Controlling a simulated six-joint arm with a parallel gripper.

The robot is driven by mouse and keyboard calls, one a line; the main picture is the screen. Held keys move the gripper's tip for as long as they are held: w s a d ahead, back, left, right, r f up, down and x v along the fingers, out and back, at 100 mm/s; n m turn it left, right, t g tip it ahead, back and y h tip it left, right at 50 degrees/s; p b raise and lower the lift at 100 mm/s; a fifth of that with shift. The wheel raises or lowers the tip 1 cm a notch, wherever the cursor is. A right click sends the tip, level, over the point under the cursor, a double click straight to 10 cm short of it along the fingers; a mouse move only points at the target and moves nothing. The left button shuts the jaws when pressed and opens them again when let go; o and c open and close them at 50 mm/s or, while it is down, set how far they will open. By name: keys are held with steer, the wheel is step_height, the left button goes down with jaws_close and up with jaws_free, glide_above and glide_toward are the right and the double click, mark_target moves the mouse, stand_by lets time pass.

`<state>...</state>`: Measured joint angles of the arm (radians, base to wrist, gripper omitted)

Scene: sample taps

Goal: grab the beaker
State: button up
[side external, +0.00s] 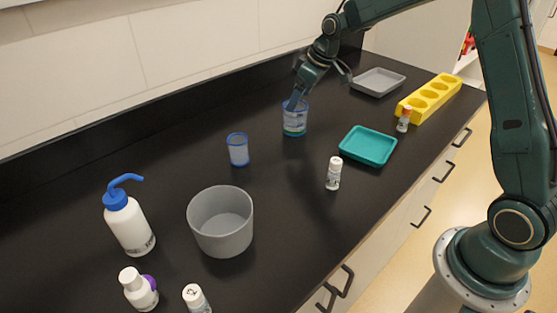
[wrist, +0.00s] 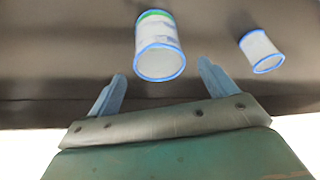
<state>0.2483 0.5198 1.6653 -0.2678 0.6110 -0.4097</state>
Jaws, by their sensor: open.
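A clear beaker (side external: 294,122) with a blue rim, pale markings and a green band near its base stands upright on the black counter. It also shows in the wrist view (wrist: 159,45), just beyond the fingertips and roughly centred between them. My gripper (side external: 293,104) is at the beaker's rim in the side view, pointing down. In the wrist view its two blue fingers (wrist: 160,80) are spread and empty. I cannot tell whether a finger touches the rim. A smaller blue-rimmed beaker (side external: 238,150) stands to the left; it is at the right in the wrist view (wrist: 261,51).
A teal tray (side external: 368,147) and white vial (side external: 334,174) are right of the beaker. A grey tray (side external: 378,83), yellow rack (side external: 431,98) and red-capped vial (side external: 404,120) are farther right. A grey tub (side external: 220,238), wash bottle (side external: 129,228) and small bottles (side external: 139,290) stand front left.

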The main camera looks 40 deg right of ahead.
mark_target(295, 118)
steer(key=shift+w+a+f, duration=0.1)
steer(key=shift+w+f, duration=0.1)
steer(key=shift+f, duration=0.35)
steer(key=shift+f, duration=0.1)
steer(key=shift+x, duration=2.55)
steer(key=c, duration=1)
